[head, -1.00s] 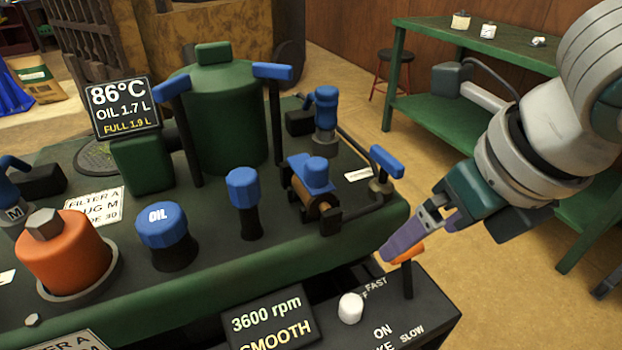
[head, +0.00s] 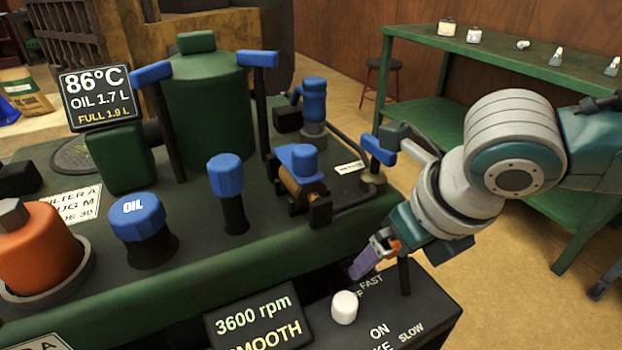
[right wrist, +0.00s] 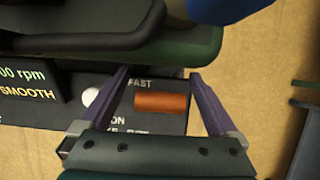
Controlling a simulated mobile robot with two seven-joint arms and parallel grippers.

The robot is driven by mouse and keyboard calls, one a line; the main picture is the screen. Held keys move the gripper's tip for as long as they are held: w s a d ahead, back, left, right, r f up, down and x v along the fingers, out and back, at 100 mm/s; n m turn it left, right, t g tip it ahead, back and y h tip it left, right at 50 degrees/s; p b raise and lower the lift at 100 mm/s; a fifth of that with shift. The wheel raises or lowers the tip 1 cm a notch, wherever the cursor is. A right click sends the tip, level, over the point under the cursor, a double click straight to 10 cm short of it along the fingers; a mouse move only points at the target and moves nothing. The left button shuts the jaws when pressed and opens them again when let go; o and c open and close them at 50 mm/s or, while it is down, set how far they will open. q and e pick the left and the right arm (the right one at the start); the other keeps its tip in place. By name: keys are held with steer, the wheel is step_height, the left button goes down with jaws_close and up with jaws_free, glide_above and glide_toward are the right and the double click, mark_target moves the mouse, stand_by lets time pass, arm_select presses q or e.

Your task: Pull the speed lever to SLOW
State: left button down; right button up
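The speed lever has an orange handle (head: 394,247) on a dark stem (head: 404,276). It stands upright on the black control panel (head: 425,300), by the FAST label; the SLOW label is nearer the panel's front edge. My right gripper (head: 366,262) is at the lever, its purple fingers pointing down and left and partly covering the handle. In the right wrist view my right gripper (right wrist: 160,73) has its fingers spread apart, and the orange handle (right wrist: 161,103) lies between them with gaps on both sides. My left gripper is out of view.
A white knob (head: 344,307) is left of the lever, near a display (head: 258,318) reading 3600 rpm SMOOTH. A blue-handled valve (head: 378,150) stands behind the gripper. The green machine deck (head: 265,235) is crowded. Open floor (head: 500,285) lies to the right.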

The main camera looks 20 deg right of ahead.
jaws_close()
stand_by(0.6)
